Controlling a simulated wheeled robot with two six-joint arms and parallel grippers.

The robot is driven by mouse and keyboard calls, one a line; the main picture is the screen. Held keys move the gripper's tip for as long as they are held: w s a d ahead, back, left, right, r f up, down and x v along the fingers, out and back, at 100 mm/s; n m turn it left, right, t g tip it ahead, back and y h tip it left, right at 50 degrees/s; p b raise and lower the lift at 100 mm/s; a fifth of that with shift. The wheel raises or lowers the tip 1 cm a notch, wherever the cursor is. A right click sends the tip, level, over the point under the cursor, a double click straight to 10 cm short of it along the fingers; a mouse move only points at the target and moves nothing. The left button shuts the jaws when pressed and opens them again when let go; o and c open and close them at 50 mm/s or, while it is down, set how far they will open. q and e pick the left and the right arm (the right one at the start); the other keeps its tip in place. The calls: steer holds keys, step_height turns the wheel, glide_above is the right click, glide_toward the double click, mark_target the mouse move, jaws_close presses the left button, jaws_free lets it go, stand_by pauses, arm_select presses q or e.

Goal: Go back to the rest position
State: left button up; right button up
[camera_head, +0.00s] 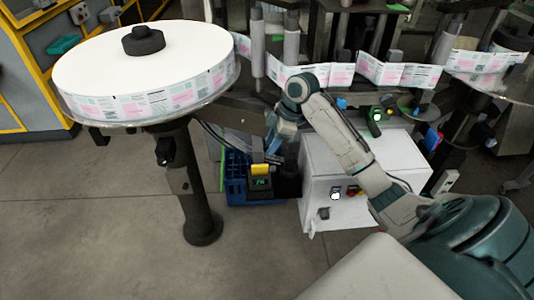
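My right arm comes in from the lower right and bends down at its far end. My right gripper (269,153) hangs below that bend, small and dark, in front of the machine and above a small box with a green display (261,183). I cannot make out whether its fingers are apart or closed, or whether they hold anything. My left gripper and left arm are not in view.
A large white label reel (140,70) lies flat on a round stand at the left. A label web (400,75) runs across the machine's rollers. A white control cabinet (325,165) and a blue crate (237,180) stand below. The left foreground floor is clear.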

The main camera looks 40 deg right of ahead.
steer(key=shift+r, duration=0.25)
stand_by(0.3)
